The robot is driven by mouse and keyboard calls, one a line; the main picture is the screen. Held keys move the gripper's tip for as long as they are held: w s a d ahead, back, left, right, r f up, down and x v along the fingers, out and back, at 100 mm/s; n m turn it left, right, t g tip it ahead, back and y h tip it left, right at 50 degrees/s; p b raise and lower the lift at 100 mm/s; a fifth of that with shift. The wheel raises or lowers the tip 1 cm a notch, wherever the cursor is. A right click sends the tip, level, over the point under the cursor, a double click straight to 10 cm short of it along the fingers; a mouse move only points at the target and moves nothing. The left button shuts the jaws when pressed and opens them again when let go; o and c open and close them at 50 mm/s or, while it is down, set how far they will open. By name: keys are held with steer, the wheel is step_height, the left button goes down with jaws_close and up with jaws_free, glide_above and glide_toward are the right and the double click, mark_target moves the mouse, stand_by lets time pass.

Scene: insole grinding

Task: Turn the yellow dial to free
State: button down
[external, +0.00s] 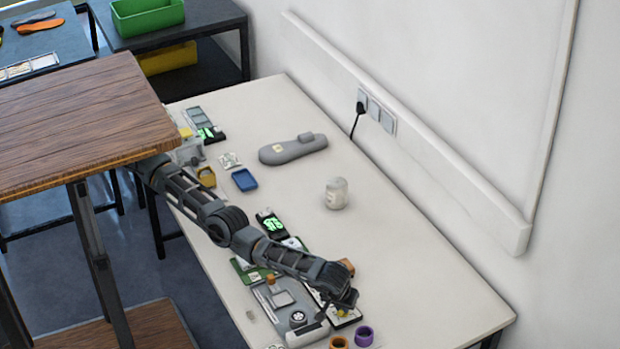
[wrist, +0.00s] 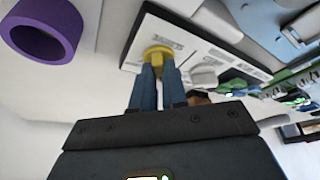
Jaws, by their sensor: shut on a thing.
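The yellow dial (wrist: 157,54) sits on a white panel with a black edge (wrist: 192,45) and small printed labels in the wrist view. The print is too small to read. My gripper (wrist: 159,72) has both blue-grey fingers close together at the dial, shut on it. In the external view my gripper (external: 346,303) reaches down to the panel at the near end of the table, and a bit of yellow shows by the fingertips. The dial's setting cannot be told.
A purple ring (external: 364,336) and an orange ring (external: 338,342) stand close to my gripper. A grey device (external: 270,296) and green boards lie left of it. A jar (external: 336,193) and a grey insole-shaped block (external: 292,149) stand farther back. The table's right side is clear.

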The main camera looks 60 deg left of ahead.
stand_by(0.4)
steer(key=c, duration=1.2)
jaws_free()
steer(key=shift+o, duration=0.2)
steer(key=shift+r, duration=0.1)
steer(key=shift+s+d+r, duration=0.1)
steer(key=shift+d+r, duration=0.05)
steer(key=shift+r, duration=0.2)
steer(key=v, duration=0.4)
steer(key=shift+r, duration=0.15)
step_height(320, 180, up, 7)
steer(key=p, duration=0.2)
